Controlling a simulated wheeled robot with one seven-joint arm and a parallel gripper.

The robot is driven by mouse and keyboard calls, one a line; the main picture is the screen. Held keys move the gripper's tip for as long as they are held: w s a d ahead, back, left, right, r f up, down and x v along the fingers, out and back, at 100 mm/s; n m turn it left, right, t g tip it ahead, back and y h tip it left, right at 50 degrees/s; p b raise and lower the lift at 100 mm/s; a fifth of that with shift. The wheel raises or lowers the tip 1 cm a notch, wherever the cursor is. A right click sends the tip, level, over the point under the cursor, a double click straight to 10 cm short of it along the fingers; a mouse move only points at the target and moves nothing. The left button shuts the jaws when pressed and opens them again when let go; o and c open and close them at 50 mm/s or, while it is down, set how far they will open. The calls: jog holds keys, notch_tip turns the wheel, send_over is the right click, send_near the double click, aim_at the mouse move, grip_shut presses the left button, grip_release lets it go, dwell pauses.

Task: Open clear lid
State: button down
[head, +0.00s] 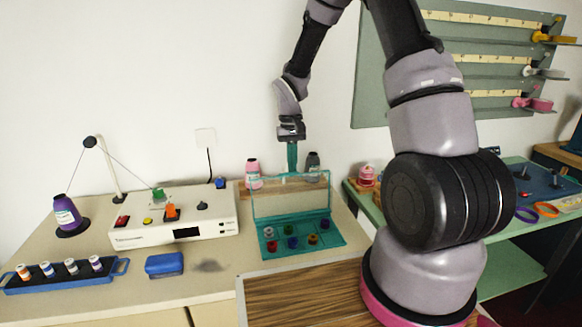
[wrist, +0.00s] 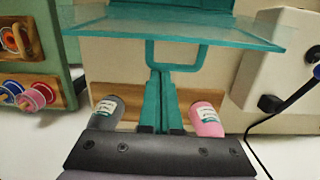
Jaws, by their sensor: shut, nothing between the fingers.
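The clear lid (head: 291,200) with its teal edges stands raised, close to upright, at the back of a teal tray (head: 263,253) on the counter. Several coloured spools (head: 292,242) lie in the tray under it. In the wrist view the lid (wrist: 120,20) spans the top, and its teal loop handle (wrist: 203,56) sticks out towards me. My gripper (head: 292,170) points down at the lid's upper edge. Its teal fingers are shut and empty. In the wrist view the fingertips (wrist: 161,72) overlap the handle; I cannot tell whether they touch it.
A pink bottle (head: 253,173) and a grey bottle (head: 313,166) stand behind the lid. A white machine (head: 170,232) is left of the tray, with a blue block (head: 164,265) in front. My arm hides part of the green counter at right.

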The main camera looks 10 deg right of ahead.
jog(key=s, duration=0.1)
jog(key=s+r, duration=0.2)
jog(key=shift+s, duration=0.35)
jog(key=s+d+r+m+t, duration=0.15)
jog(key=s+r, duration=0.25)
jog(key=r, duration=0.8)
jog(key=s+d+r+t, duration=0.1)
jog(key=s+r+t, duration=0.15)
jog(key=r, duration=0.85)
jog(key=s+d+r+m+t+y, duration=0.1)
jog(key=s+r+t, duration=0.1)
jog(key=s, duration=0.4)
jog(key=s+d+r+m+t+y, duration=0.1)
jog(key=s+r+t, duration=0.1)
jog(key=s+r, duration=0.2)
jog(key=s, duration=0.3)
jog(key=shift+d+r, duration=0.25)
jog(key=shift+d, duration=0.05)
